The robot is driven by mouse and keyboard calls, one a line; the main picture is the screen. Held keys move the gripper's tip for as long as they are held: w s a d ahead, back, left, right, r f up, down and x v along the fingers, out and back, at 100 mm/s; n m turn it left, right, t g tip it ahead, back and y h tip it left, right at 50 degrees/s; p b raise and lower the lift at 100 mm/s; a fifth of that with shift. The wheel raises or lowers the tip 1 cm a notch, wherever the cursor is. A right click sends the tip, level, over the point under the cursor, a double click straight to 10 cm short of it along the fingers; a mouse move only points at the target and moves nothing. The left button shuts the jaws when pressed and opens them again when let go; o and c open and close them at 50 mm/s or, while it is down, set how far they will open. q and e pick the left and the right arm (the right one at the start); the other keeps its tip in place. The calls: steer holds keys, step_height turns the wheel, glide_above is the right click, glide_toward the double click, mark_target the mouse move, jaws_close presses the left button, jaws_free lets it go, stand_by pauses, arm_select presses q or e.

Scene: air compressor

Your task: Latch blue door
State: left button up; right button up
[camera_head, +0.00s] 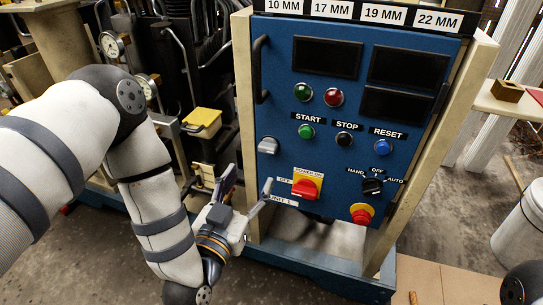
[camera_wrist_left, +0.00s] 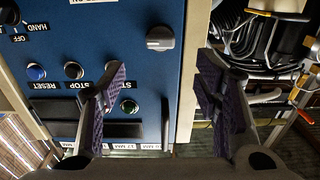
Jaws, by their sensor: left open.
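The blue door (camera_head: 345,125) is the upright front panel of a cabinet with a beige frame. It looks about flush with the frame, though a small gap would be hard to see. A grey latch knob (camera_head: 267,145) sits near its left edge. The latch also shows in the left wrist view (camera_wrist_left: 160,38), where the panel appears upside down. My left gripper (camera_head: 247,184) is open and empty, in front of the panel's lower left, below the latch. In the left wrist view its fingers (camera_wrist_left: 162,78) are spread apart, with the latch beyond them, untouched. My right gripper is not in view.
The door carries a black handle (camera_head: 260,68), push buttons, a red power switch (camera_head: 306,184), a black selector (camera_head: 373,186) and a red emergency knob (camera_head: 361,213). Machinery with gauges and a yellow-topped box (camera_head: 203,118) stands left. A grey bin (camera_head: 522,235) stands right.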

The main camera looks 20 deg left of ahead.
mark_target(266, 151)
arm_select(q)
steer(key=w, duration=1)
steer(key=shift+w+d+b, duration=0.15)
steer(key=shift+b, duration=0.25)
steer(key=c, duration=1.1)
